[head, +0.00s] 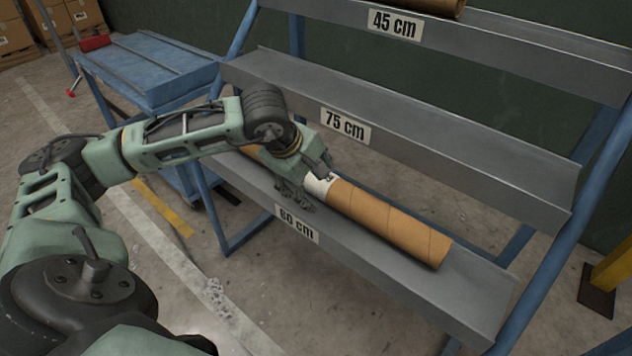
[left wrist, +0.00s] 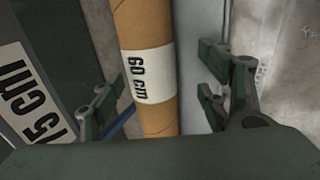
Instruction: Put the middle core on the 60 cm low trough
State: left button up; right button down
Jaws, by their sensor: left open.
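A long brown cardboard core (head: 388,222) with a white band lies lengthwise in the 60 cm low trough (head: 480,290), partly hidden by my left gripper and arm. In the left wrist view the core (left wrist: 146,30) shows a white label reading 60 cm. My left gripper (head: 308,188) is at the core near its white band. In the left wrist view its open fingers (left wrist: 158,100) stand on either side of the core, with gaps between them and it. My right gripper is out of view.
Above is the 75 cm trough (head: 440,138), its visible part empty. The 45 cm trough (head: 520,42) on top holds another core (head: 425,5). A blue cart (head: 150,68) stands left of the rack, and a yellow post (head: 614,262) at right. Open floor lies in front.

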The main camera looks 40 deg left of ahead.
pick_arm(q)
jog(key=p+v, duration=0.1)
jog(key=v, duration=0.8)
jog(key=shift+s+r, duration=0.15)
jog(key=shift+r, duration=0.2)
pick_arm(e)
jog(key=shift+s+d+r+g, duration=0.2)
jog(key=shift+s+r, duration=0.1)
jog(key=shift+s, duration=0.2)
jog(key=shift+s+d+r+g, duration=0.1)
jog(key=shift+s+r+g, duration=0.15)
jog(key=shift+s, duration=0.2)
pick_arm(q)
jog(key=shift+s+f, duration=0.1)
